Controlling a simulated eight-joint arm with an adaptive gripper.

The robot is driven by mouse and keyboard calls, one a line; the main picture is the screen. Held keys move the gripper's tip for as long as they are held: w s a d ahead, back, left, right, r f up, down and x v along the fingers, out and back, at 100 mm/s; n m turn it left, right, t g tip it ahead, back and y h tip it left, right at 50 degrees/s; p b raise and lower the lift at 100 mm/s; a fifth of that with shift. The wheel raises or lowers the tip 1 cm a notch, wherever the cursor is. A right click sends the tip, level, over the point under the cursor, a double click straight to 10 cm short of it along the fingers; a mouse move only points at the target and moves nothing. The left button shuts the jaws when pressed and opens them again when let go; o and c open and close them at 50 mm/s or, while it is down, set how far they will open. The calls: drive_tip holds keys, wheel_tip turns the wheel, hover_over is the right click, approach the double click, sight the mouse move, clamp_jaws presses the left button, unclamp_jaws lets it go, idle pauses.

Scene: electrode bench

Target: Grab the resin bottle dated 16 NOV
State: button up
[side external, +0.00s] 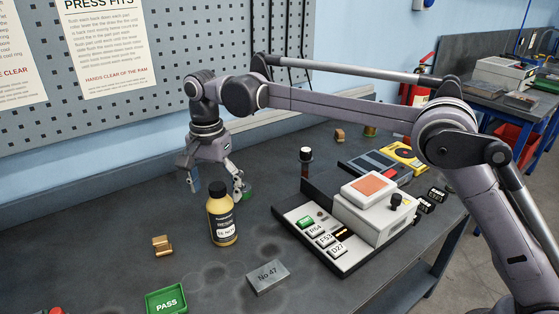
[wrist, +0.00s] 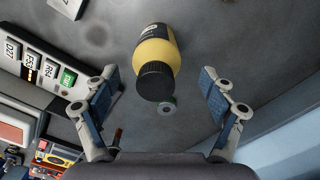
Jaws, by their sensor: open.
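The resin bottle (side external: 221,217) is yellow with a black cap and a dark label, and stands upright on the bench. Its label has a light date strip that looks like "16 NOV", too small to read surely. In the wrist view the bottle (wrist: 157,58) lies ahead, between the lines of the two fingers, cap toward me. My gripper (side external: 216,190) is open and empty, just behind and above the bottle in the side view. In the wrist view my gripper (wrist: 159,105) shows both fingers spread wide, apart from the bottle.
A small green-topped item (wrist: 167,105) sits close to the bottle. A control box with labelled keys (side external: 340,228) stands to the right. A brass block (side external: 162,246), a steel block marked No 47 (side external: 268,277) and a green PASS block (side external: 166,300) lie nearer the front.

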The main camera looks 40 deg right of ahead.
sight(219, 203)
drive_tip(key=shift+s+d+f, duration=0.15)
drive_tip(key=shift+f, duration=1.9)
clamp_jaws()
